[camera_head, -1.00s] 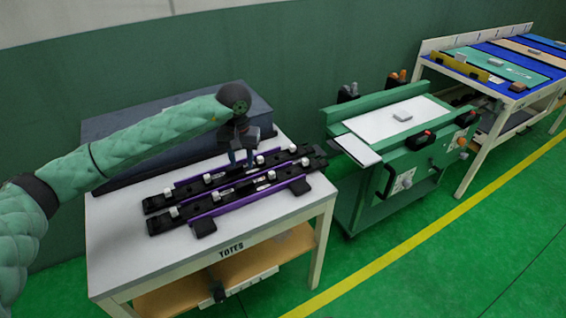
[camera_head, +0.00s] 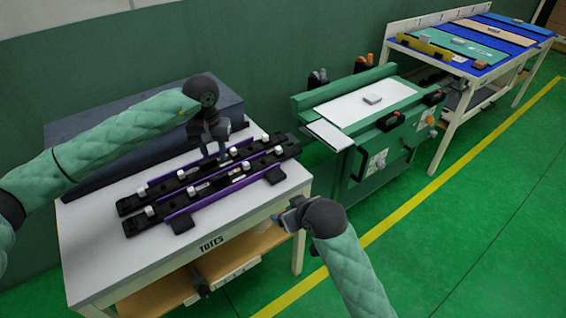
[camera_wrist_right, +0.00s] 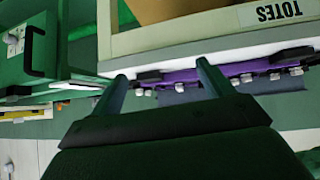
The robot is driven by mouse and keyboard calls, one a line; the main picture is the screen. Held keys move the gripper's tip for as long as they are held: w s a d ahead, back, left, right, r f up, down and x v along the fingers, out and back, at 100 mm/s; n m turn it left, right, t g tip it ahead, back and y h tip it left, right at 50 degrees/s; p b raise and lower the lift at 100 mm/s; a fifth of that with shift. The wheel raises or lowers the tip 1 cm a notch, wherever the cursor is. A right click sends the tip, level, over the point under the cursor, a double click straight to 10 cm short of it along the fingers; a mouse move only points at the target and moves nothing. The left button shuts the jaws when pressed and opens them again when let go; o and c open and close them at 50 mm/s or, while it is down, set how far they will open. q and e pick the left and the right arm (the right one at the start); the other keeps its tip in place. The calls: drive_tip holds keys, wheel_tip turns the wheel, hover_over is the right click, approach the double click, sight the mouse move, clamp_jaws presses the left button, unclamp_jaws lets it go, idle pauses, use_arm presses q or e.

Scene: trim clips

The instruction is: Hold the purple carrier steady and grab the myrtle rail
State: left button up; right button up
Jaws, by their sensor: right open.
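The purple carrier (camera_head: 208,204) lies on the white table, with two long black rails (camera_head: 160,209) bearing white clips along it. I cannot tell which part is the myrtle rail; no rail on the carrier looks clearly green. My left gripper (camera_head: 214,156) points down at the carrier's far side, near its middle; its fingertips are partly lost against the dark parts. My right gripper (camera_head: 283,218) is in front of the table's right front corner, apart from the carrier. In the right wrist view my right gripper (camera_wrist_right: 162,72) is open and empty, with the purple carrier (camera_wrist_right: 188,76) beyond its fingers.
The white table (camera_head: 110,262) has a TOTES label on its front edge and a wooden lower shelf. A dark grey block (camera_head: 75,130) stands at its back. A green cart (camera_head: 385,150) with a white top stands to the right. A blue-topped table (camera_head: 490,55) is farther right.

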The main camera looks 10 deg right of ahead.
drive_tip(key=w+a+r+n, duration=0.2)
drive_tip(key=w+r+n, duration=0.1)
drive_tip(key=w+r, duration=1.15)
drive_tip(key=m+g+h, duration=0.1)
drive_tip(key=m+g, duration=0.1)
drive_tip(key=g, duration=0.3)
approach(277, 176)
drive_tip(key=shift+x, duration=4.45)
drive_tip(key=shift+w, duration=0.1)
